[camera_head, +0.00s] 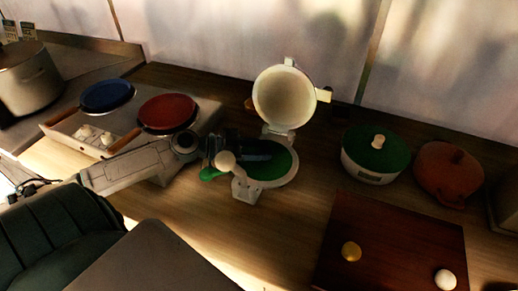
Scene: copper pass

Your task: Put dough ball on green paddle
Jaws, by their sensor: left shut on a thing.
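The green paddle (273,170) lies flat on the base of an open pale press in the middle of the counter; its handle sticks out to the left. My left gripper (264,151) is low over the paddle, its dark fingers reaching in from the left. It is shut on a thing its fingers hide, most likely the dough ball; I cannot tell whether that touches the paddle. A pale round knob (225,160), seemingly part of the press, stands in front of the gripper. My right gripper is out of view.
The raised press lid (284,97) stands behind the paddle. A green-lidded pot (360,172), a clay pot (447,175) and a brown board (395,235) with two small balls are at right.

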